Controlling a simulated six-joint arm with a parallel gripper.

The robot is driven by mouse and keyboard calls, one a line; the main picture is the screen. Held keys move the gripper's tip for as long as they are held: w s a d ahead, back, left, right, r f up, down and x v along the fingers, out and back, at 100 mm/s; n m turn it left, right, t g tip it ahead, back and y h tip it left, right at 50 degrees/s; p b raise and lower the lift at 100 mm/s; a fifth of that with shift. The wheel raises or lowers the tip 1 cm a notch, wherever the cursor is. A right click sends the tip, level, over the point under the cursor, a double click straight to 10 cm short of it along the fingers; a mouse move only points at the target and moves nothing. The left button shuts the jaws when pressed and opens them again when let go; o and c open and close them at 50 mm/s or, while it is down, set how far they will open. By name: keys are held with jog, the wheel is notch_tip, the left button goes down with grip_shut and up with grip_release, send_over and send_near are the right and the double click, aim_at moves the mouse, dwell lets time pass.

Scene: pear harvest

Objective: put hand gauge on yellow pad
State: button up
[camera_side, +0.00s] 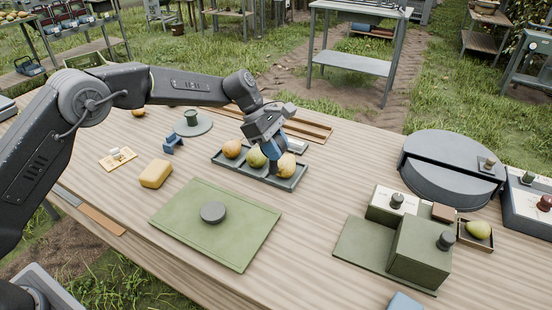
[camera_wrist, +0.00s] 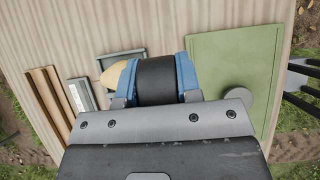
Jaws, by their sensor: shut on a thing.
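My gripper (camera_side: 268,150) is over the dark tray of pears in the side view, fingers pointing down. In the wrist view its blue fingers (camera_wrist: 158,80) are shut on a wide dark cylinder (camera_wrist: 156,82). I cannot tell for sure that this is the hand gauge; its lower part is hidden. A rounded yellow block (camera_side: 156,174) lies on the table to the left. A pale yellow plate (camera_side: 117,159) with small fittings lies behind it. I cannot tell which is the yellow pad; neither shows in the wrist view.
The dark tray (camera_side: 232,173) holds pears. A green mat (camera_side: 245,232) with a grey disc (camera_side: 213,212) lies in front. A small blue stand (camera_side: 173,143) sits behind the yellow block. Green boxes (camera_side: 420,250) and a large grey round case (camera_side: 452,168) stand right. Table centre-right is clear.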

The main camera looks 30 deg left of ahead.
jog(key=shift+a+r, duration=0.25)
jog(key=shift+a, duration=0.1)
jog(key=s+a+r+n+t, duration=0.1)
jog(key=s+a+n, duration=0.1)
jog(key=a, duration=1.1)
jog(key=s+a+r+n+t, duration=0.2)
jog(key=a+n, duration=0.1)
jog(key=a, duration=1)
jog(key=s+a+r+n+t+y, duration=0.1)
jog(key=s+a+n, duration=0.1)
jog(key=s+a, duration=0.6)
jog(key=s+a+n+t+y, duration=0.15)
jog(key=s+a, duration=0.35)
jog(key=a, duration=0.5)
jog(key=shift+n+g+h, duration=0.25)
jog(key=shift+g, duration=0.2)
jog(key=shift+w+d+r+x, duration=0.3)
jog(key=shift+w+x, duration=0.1)
jog(key=shift+x, duration=2.1)
jog(key=shift+w+d+r+x, duration=0.3)
jog(key=shift+w+r+x, duration=0.1)
jog(key=shift+x, duration=2.1)
jog(key=shift+w+d+r+x, duration=0.3)
jog(key=shift+w+x, duration=0.1)
jog(key=shift+x, duration=2.1)
jog(key=shift+f, duration=0.15)
